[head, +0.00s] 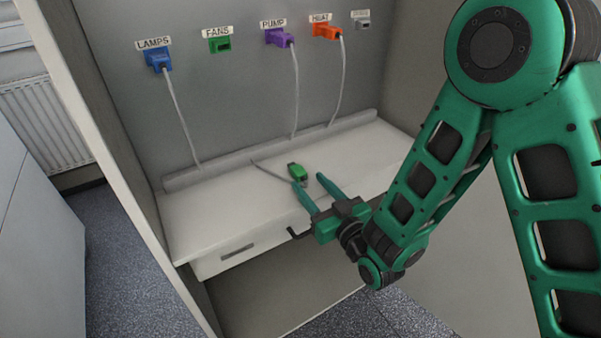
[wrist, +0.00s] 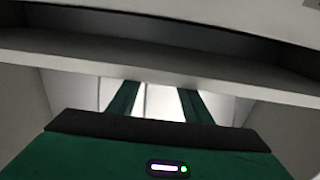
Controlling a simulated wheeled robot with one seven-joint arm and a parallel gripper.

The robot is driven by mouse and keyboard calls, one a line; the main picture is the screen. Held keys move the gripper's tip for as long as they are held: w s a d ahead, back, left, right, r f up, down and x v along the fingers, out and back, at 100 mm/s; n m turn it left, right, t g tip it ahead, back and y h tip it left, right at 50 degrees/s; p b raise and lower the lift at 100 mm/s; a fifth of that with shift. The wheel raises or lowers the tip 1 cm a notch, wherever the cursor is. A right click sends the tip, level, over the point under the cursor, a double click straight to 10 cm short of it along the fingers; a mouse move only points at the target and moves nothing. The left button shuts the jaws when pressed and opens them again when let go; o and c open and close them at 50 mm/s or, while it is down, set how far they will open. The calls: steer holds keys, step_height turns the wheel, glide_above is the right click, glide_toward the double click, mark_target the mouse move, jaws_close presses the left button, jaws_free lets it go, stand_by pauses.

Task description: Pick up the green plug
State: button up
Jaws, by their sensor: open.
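The green plug (head: 297,171) lies on the white shelf (head: 225,215), with its grey cable running back to the left. My gripper (head: 312,184) is open just in front of the plug, its two teal fingers pointing toward the back panel. The plug shows just beyond the left fingertip; whether they touch I cannot tell. In the wrist view my gripper's two fingers (wrist: 157,88) show spread apart and the plug is not visible.
On the grey back panel a blue plug (head: 157,60), a purple plug (head: 279,38) and an orange plug (head: 327,32) sit under labels. The green FANS socket (head: 220,45) is empty. Their cables hang to a ledge (head: 235,166) behind the shelf. Cabinet side walls bound the shelf.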

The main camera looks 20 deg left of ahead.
mark_target(304, 176)
steer(key=shift+x, duration=3.2)
steer(key=shift+d, duration=0.1)
steer(key=shift+c, duration=0.6)
steer(key=c, duration=1)
